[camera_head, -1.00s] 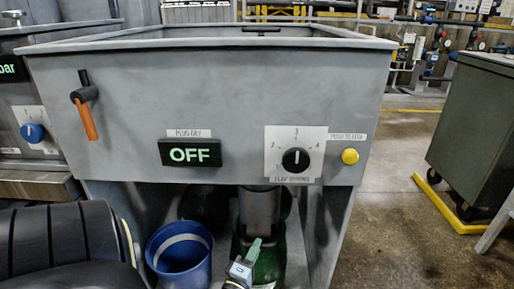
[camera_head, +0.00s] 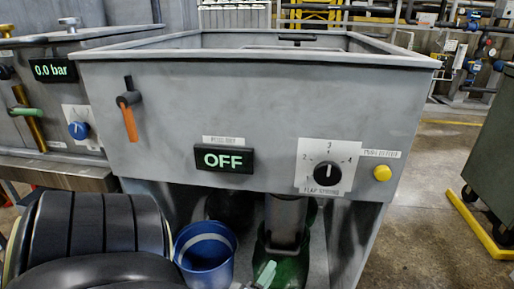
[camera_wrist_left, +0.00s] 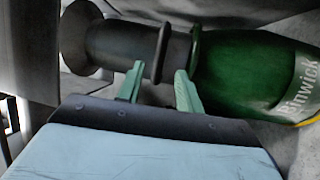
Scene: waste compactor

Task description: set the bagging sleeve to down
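The bagging sleeve (camera_head: 286,222) appears to be the dark cylinder below the machine's front panel, with a green bag (camera_head: 282,265) under it. In the left wrist view the sleeve (camera_wrist_left: 125,46) is a black flanged cylinder, and the green bag (camera_wrist_left: 245,72) with white lettering joins it on the right. My left gripper (camera_head: 265,274) is low in front of the bag in the head view. In the wrist view its two teal fingers (camera_wrist_left: 160,82) are apart, with their tips over the sleeve near the bag's neck. I cannot tell whether they touch it. My right gripper is out of view.
A blue bucket (camera_head: 205,258) and black ribbed parts of my body stand left of the gripper. Above are an OFF display (camera_head: 224,159), a flap spring dial (camera_head: 327,173), a yellow button (camera_head: 382,173) and an orange-handled lever (camera_head: 129,118). Open floor lies to the right.

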